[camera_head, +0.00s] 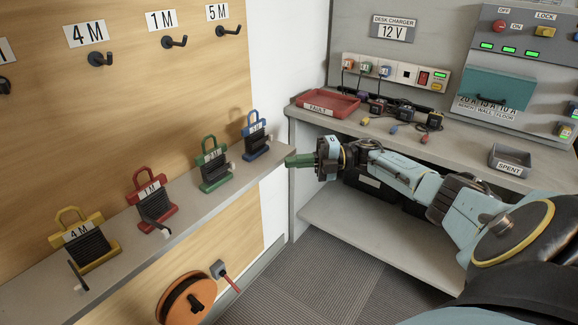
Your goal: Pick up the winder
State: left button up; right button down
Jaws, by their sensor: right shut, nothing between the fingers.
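Several winders stand in a row on the grey shelf at the left: a yellow one labelled 4 M (84,243), a red one labelled 1 M (152,200), a green one (214,168) and a blue one (255,137) farthest right. Each has a loop handle on top and dark cord wound on its front. The labels of the green and blue ones are too small to read surely. My right gripper (291,161) is shut and empty, pointing left by the shelf's right end, apart from the blue winder. My left gripper is not in view.
Black hooks (174,42) with length labels line the wooden wall. An orange reel (186,301) sits below the shelf (188,220). At the right, a workbench holds a red FAULT tray (328,109), chargers (398,111) and a grey SPENT tray (510,162).

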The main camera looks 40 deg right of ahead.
aim_at(212, 159)
jog(key=k, duration=1)
